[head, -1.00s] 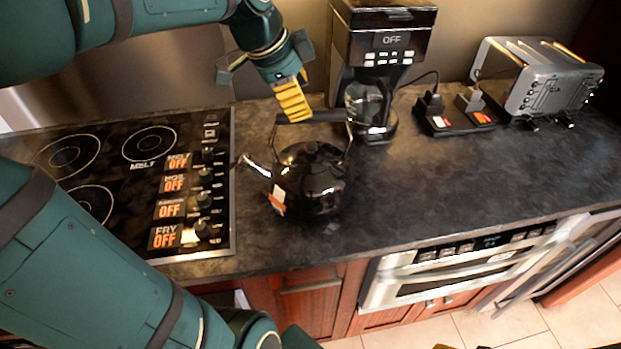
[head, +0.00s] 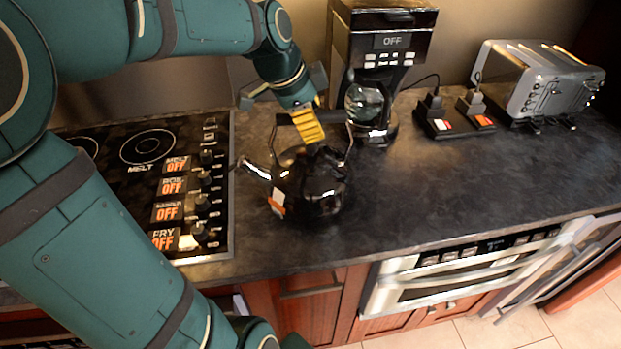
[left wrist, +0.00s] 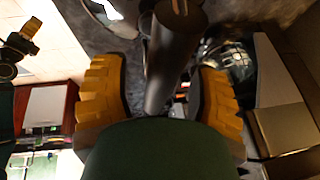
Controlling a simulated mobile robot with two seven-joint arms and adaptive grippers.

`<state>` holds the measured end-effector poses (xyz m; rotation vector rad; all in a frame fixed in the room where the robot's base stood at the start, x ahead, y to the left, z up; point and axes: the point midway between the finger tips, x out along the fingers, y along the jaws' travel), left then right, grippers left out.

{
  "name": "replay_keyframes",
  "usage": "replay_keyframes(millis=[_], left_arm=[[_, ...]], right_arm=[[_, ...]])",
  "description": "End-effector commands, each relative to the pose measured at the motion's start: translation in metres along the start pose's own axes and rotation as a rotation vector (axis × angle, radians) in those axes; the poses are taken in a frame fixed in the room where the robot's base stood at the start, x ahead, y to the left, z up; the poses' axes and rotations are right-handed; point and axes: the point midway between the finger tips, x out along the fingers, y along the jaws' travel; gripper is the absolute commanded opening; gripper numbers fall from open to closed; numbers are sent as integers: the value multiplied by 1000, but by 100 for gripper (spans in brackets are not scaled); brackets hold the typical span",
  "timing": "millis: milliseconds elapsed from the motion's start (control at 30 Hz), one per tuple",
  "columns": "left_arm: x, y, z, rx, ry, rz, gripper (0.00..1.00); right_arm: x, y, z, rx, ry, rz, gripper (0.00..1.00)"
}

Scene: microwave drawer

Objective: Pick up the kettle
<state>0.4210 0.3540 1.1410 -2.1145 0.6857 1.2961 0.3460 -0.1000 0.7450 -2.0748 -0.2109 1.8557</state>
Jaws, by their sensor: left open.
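The glossy black kettle (head: 318,190) stands upright on the dark counter, its spout toward the stove and an orange and white tag on its side. My left gripper (head: 307,124) is at the top of the kettle, at its handle. In the left wrist view the dark handle (left wrist: 172,60) runs between the two yellow finger pads of my left gripper (left wrist: 158,104), with gaps at both sides. The fingers are open around it. What seems to be my right gripper (left wrist: 24,40) shows small at the left edge of the left wrist view; its opening is unclear.
The stove (head: 140,185) lies left of the kettle. A coffee maker (head: 385,45) with a glass pot (head: 366,103) stands close behind right. Plugged sockets (head: 455,118) and a toaster (head: 535,80) are farther right. The counter (head: 450,180) right of the kettle is clear.

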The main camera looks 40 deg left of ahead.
Motion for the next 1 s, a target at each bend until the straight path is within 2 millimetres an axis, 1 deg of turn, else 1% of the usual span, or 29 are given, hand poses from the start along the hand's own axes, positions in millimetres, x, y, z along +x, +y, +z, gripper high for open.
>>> replay_keyframes(millis=[700, 733, 767, 800, 900, 1000], left_arm=[[4, 1, 2, 0, 0, 0, 60], [4, 1, 2, 0, 0, 0, 55], [4, 1, 2, 0, 0, 0, 45], [4, 1, 2, 0, 0, 0, 31], [4, 1, 2, 0, 0, 0, 0], [4, 1, 2, 0, 0, 0, 0]], right_arm=[[5, 2, 0, 0, 0, 0, 47], [5, 2, 0, 0, 0, 0, 47], [5, 2, 0, 0, 0, 0, 47], [5, 2, 0, 0, 0, 0, 47], [5, 2, 0, 0, 0, 0, 47], [5, 2, 0, 0, 0, 0, 47]])
